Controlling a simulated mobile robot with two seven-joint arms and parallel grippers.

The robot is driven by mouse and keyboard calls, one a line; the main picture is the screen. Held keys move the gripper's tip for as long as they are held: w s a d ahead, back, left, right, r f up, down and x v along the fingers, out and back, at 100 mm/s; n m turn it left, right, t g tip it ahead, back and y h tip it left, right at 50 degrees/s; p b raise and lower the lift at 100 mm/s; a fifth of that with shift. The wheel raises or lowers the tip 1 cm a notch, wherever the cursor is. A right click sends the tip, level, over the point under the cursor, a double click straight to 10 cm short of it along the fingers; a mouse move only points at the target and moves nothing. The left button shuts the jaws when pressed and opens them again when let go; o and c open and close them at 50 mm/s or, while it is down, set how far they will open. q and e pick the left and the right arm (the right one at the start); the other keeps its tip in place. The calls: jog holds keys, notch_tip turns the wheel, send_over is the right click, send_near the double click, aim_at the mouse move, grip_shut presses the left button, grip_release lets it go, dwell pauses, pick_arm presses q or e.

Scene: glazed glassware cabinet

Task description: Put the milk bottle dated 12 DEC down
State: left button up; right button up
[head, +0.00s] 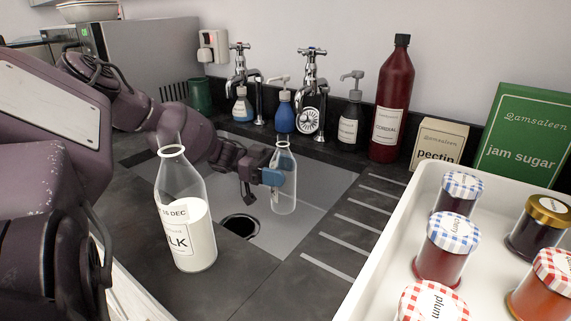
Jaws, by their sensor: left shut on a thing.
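A milk bottle (186,225) with a white label and milk in its lower part stands upright on the dark counter at centre left. Its label reads "DEC" after a partly turned number that looks like 10 or 16. My left gripper (268,178) is shut on a second, clear glass bottle (285,190), held upright over the sink. This bottle looks empty, and no label or date on it shows. I cannot see a 12 DEC date anywhere. My right gripper is not in view.
The sink (318,190) has a round dark drain (241,225). Taps (312,90), pump bottles and a red cordial bottle (392,105) line the back. A white tray (385,245) with several jam jars fills the right. Grooved counter (345,235) beside the sink is clear.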

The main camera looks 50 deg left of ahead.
aim_at(282, 190)
pick_arm(q)
notch_tip(282, 190, down, 4)
jog(key=shift+f+b, duration=0.25)
jog(key=shift+b, duration=0.6)
jog(key=shift+f, duration=0.1)
jog(key=shift+r, duration=0.25)
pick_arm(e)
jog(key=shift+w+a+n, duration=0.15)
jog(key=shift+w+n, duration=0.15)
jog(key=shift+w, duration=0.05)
pick_arm(q)
jog(key=shift+f, duration=0.35)
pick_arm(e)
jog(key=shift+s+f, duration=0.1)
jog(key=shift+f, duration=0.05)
pick_arm(q)
jog(key=shift+f, duration=0.3)
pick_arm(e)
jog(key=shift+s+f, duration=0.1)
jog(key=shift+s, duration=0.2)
pick_arm(q)
jog(key=o, duration=1.4)
jog(key=shift+f, duration=0.1)
